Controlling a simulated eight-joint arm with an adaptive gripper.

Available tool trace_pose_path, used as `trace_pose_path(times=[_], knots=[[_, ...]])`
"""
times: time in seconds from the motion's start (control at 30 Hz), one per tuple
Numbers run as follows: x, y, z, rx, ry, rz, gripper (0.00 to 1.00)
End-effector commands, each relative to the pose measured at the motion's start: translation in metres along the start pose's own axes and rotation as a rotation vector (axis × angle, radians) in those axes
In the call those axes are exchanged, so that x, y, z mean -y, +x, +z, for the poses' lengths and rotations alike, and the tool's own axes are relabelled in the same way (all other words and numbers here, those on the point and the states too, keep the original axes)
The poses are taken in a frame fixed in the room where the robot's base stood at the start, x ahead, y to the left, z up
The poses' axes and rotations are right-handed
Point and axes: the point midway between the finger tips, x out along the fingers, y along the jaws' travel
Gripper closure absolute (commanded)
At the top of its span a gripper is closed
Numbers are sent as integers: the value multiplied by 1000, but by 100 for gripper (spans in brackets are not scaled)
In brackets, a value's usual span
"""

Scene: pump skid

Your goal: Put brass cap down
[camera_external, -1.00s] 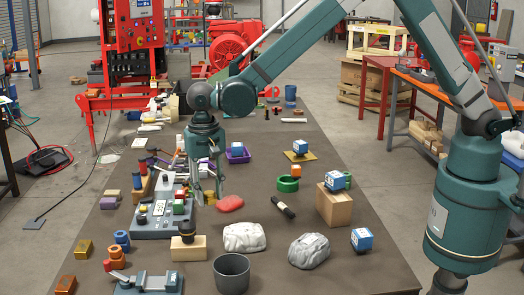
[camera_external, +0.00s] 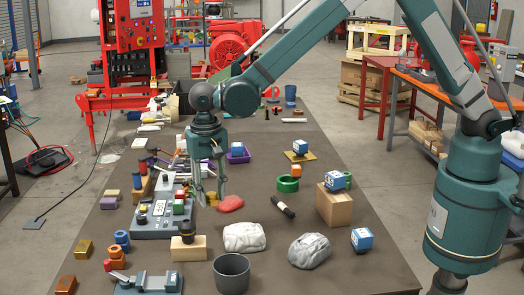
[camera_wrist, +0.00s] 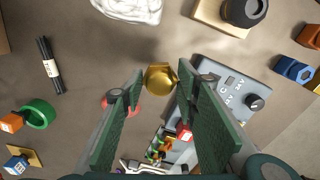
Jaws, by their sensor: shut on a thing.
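The brass cap (camera_wrist: 160,78) is a gold, roughly hexagonal piece between the fingertips in the wrist view. My gripper (camera_wrist: 158,82) is shut on it. In the external view my gripper (camera_external: 211,195) points down over the table, between the grey valve device (camera_external: 165,218) and a red lump (camera_external: 230,203). The left finger partly hides the red lump.
The grey device also shows in the wrist view (camera_wrist: 233,90). A wooden block (camera_external: 188,249) with a black knob, a crumpled white bundle (camera_external: 244,237), a grey pot (camera_external: 231,273) and a black rod (camera_external: 283,206) lie nearby. Bare table lies right of the red lump.

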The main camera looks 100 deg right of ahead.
Motion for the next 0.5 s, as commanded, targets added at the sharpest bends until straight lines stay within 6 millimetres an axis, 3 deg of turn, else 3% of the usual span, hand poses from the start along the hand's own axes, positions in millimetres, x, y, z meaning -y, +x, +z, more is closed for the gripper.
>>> trace_pose_path(times=[0.27,0.5], knots=[[-16,-6,58,0,-14,0,83],[-44,-12,128,-1,-30,-1,83]])
